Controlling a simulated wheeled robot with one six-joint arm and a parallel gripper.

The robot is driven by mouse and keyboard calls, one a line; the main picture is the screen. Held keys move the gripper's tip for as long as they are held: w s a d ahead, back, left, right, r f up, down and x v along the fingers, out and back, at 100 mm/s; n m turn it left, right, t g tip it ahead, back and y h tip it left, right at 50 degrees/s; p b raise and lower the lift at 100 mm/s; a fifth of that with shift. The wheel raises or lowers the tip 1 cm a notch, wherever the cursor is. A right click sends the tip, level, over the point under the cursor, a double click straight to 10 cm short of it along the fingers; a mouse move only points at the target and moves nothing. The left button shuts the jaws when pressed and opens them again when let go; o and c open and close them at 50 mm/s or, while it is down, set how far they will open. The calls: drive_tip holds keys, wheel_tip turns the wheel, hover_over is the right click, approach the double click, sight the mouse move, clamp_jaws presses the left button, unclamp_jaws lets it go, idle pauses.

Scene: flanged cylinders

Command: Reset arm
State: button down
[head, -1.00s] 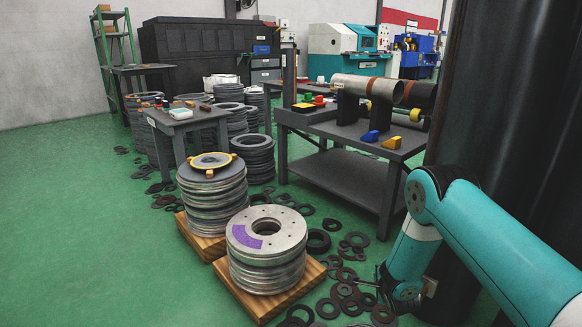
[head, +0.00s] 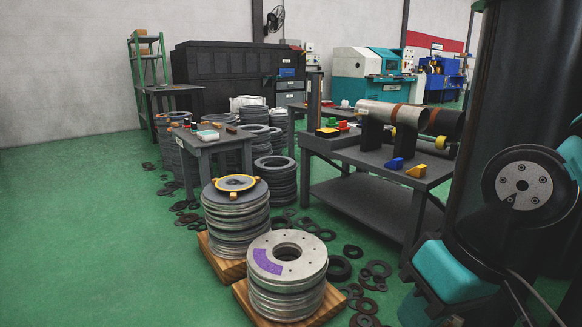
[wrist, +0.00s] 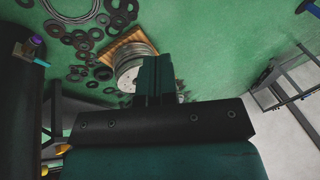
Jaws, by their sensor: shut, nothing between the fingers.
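My gripper (wrist: 156,78) shows in the wrist view with its dark fingers together and nothing between them. In that view it overlaps a stack of grey flanged discs (wrist: 127,70) on a wooden pallet; I cannot tell the distance, but no contact shows. A front disc stack with a purple patch (head: 287,262) stands left of the arm. A second stack with a yellow-handled ring (head: 236,205) stands behind it.
A dark workbench (head: 375,157) with a metal cylinder (head: 388,113) stands close beyond my arm. Loose dark rings (head: 340,268) litter the floor by the stacks. A small table (head: 215,140) and more ring stacks stand farther back. Green floor (head: 80,240) at the left is clear.

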drive_tip(key=s+r+n+g+p, duration=0.1)
drive_tip(key=s+r+n, duration=0.2)
drive_tip(key=s, duration=0.3)
wheel_tip(320, 180, up, 36)
drive_tip(key=p, duration=3.7)
drive_tip(key=shift+w+d+r, duration=0.15)
drive_tip(key=shift+w+d, duration=0.1)
drive_tip(key=shift+w, duration=0.15)
